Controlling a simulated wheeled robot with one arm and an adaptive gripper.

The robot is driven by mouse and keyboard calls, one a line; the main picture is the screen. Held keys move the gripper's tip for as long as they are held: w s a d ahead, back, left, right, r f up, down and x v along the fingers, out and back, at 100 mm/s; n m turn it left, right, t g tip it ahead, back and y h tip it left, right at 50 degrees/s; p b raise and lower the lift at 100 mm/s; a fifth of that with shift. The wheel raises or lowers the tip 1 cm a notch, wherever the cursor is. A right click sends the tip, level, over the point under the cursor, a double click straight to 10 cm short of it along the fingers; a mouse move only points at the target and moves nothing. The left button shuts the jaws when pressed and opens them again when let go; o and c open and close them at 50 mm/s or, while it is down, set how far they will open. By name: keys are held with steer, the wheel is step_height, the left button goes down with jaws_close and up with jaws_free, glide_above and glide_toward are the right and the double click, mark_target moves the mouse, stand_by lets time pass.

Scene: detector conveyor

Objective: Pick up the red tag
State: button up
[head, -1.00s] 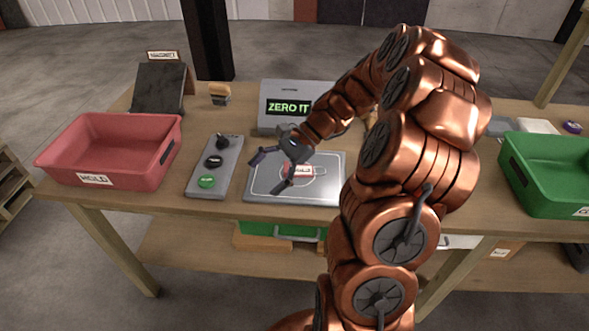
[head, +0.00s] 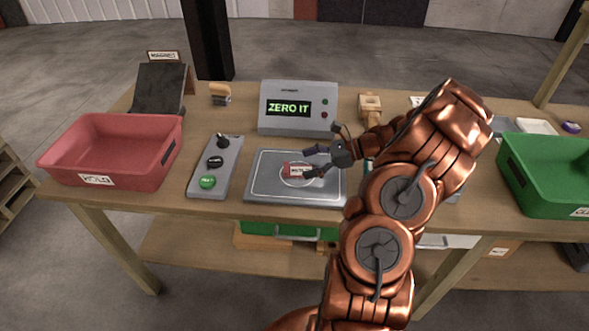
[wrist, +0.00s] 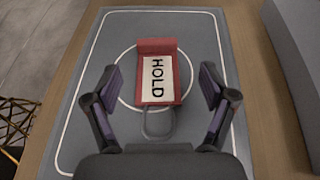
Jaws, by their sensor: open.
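The red tag (wrist: 158,46) lies flat on the grey plate (wrist: 82,120), inside a white circle. It has a white label reading HOLD and a grey loop at the end nearest my gripper in the wrist view. In the head view the tag (head: 293,171) shows small on the plate (head: 262,190). My gripper (wrist: 161,88) is open and empty, with one finger on each side of the tag's line, apart from it. In the head view my gripper (head: 309,162) comes in from the right, beside the tag. Its exact height above the plate is hard to tell.
A grey display box (head: 298,92) reading ZERO IT stands behind the plate. A button panel (head: 226,160) stands left of it, then a red bin (head: 150,176). A green bin (head: 535,190) is at the right. A wooden object (head: 370,103) stands behind my arm.

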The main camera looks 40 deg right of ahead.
mark_target(287, 167)
steer(key=shift+w+a+p, duration=0.3)
steer(key=shift+a+p, duration=0.05)
steer(key=shift+a, duration=0.25)
steer(key=p+x, duration=0.1)
steer(key=x, duration=0.2)
steer(key=shift+a+r, duration=0.15)
steer(key=shift+a, duration=0.15)
steer(key=shift+w+a, duration=0.15)
steer(key=shift+w, duration=0.1)
steer(key=c, duration=1)
